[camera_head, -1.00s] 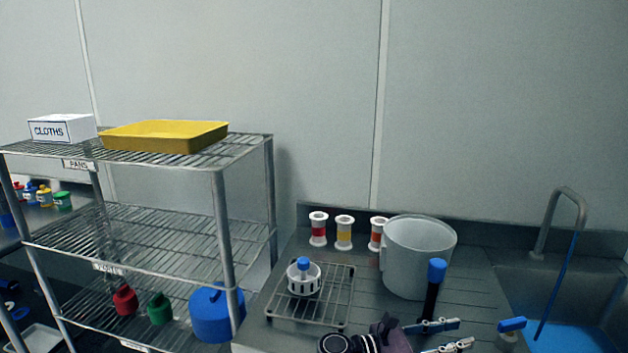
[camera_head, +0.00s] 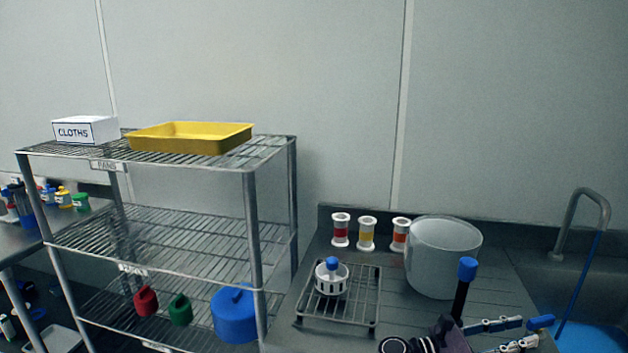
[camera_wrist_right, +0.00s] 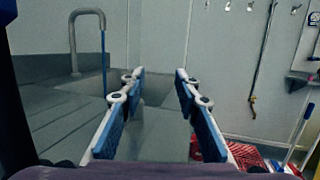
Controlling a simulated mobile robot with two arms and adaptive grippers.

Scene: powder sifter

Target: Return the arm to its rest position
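My right gripper (camera_head: 516,335) shows at the bottom right of the head view, in front of the counter and near the sink. Its two blue-padded fingers stand apart. In the right wrist view the right gripper (camera_wrist_right: 157,100) is open, with nothing between its fingers. My left gripper is not in view.
A grey pot (camera_head: 443,258), a wire rack (camera_head: 350,312) with a white slotted part (camera_head: 331,278), and three spools (camera_head: 367,234) stand on the counter. The sink tap (camera_head: 590,205) is at right. A wire shelf (camera_head: 190,222) holds a yellow tray (camera_head: 190,138).

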